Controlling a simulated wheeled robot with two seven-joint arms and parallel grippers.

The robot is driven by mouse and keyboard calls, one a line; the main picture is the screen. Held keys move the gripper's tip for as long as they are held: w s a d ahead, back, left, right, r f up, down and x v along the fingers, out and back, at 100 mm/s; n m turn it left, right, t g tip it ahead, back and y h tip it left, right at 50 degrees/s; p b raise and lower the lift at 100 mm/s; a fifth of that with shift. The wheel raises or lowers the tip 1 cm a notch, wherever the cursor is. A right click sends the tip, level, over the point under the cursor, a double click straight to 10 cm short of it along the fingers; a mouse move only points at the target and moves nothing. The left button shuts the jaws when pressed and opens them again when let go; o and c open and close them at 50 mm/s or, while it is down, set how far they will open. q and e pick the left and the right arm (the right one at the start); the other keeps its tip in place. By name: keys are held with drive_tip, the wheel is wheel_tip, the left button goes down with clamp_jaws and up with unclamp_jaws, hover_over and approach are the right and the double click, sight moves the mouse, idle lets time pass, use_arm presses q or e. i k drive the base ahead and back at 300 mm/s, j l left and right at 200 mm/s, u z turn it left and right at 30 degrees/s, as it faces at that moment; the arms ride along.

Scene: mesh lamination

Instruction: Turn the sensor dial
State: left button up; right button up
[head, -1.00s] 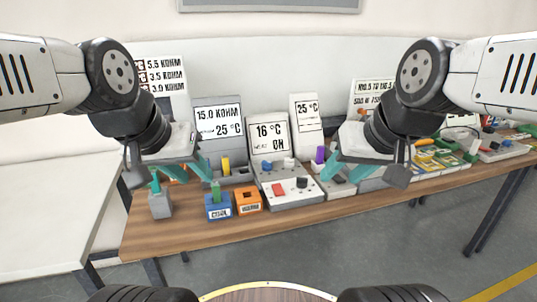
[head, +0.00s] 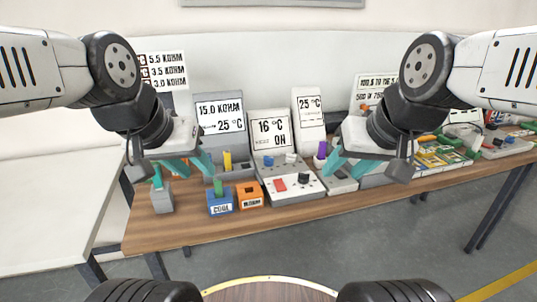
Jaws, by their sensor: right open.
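A grey console (head: 296,191) in the middle of the bench has a red button (head: 279,184) and a black dial (head: 304,178). Its upright panel (head: 270,128) reads 16 °C ON, with a blue knob (head: 268,160) and a white knob (head: 291,158) below. Left of it, a panel (head: 219,112) reads 15.0 KOHM and 25 °C, with a yellow upright piece (head: 227,161) below. I cannot tell which control is the sensor dial. My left gripper (head: 183,172) is open above the bench's left part. My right gripper (head: 350,173) is open, right of the black dial. Both look empty.
A blue COOL block (head: 221,207) with a green peg and an orange WARM block (head: 250,196) stand near the front edge. A grey block (head: 162,201) sits below my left gripper. A purple piece (head: 322,150) is close to my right gripper. The bench's right part is crowded.

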sight(268, 160)
drive_tip(key=i+l, duration=0.7)
drive_tip(key=i, duration=0.2)
